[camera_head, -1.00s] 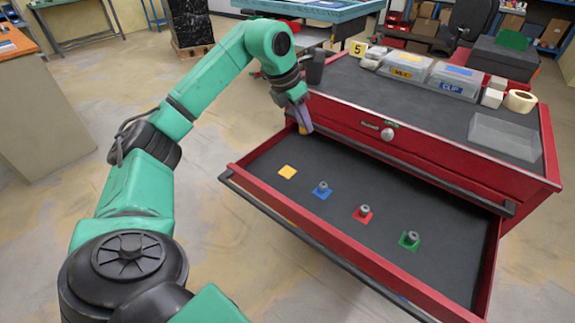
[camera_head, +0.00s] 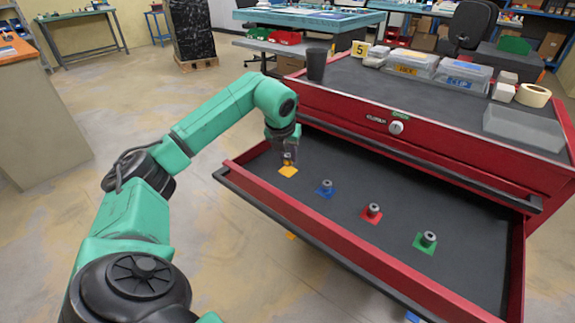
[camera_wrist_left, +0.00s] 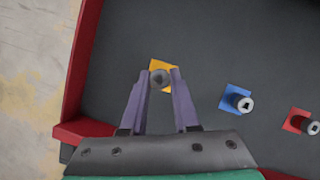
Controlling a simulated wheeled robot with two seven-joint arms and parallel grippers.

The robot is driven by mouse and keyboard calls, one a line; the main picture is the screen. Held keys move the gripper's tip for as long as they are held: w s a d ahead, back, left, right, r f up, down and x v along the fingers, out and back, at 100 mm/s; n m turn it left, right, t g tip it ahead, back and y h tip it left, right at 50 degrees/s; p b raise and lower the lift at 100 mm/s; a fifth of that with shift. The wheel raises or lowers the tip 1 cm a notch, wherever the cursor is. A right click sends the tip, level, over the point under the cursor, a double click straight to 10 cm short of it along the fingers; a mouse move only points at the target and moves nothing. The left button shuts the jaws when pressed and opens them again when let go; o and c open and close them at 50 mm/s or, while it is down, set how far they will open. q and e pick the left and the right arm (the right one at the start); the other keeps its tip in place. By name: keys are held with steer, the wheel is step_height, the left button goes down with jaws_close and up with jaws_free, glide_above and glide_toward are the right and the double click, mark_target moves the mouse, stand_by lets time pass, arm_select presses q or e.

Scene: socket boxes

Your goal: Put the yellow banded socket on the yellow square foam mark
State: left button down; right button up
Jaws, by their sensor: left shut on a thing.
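My left gripper (camera_head: 288,156) is shut on the yellow banded socket (camera_head: 288,162), right at the yellow square foam mark (camera_head: 288,172) in the open drawer. In the left wrist view the socket's grey round top (camera_wrist_left: 160,77) sits between the two purple fingertips (camera_wrist_left: 159,74). It lies over the yellow mark (camera_wrist_left: 183,70), toward the mark's near left part in that view. I cannot tell whether the socket touches the mark. My right gripper is not in view.
Sockets stand on the blue mark (camera_head: 325,192), red mark (camera_head: 371,214) and green mark (camera_head: 425,243) to the right. The drawer's red left wall (camera_wrist_left: 80,75) is close to the gripper. The black drawer floor (camera_head: 440,205) is bare toward the back right.

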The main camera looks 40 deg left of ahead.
arm_select(q)
steer(key=shift+f, duration=1.3)
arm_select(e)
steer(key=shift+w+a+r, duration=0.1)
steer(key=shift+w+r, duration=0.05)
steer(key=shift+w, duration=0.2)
arm_select(q)
steer(key=shift+f, duration=0.1)
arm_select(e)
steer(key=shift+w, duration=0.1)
arm_select(q)
steer(key=c, duration=0.7)
jaws_free()
steer(key=shift+o, duration=0.2)
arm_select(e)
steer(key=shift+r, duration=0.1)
arm_select(q)
steer(key=shift+r, duration=0.4)
steer(key=p+v, duration=0.1)
steer(key=v, duration=1)
steer(key=shift+r, duration=0.25)
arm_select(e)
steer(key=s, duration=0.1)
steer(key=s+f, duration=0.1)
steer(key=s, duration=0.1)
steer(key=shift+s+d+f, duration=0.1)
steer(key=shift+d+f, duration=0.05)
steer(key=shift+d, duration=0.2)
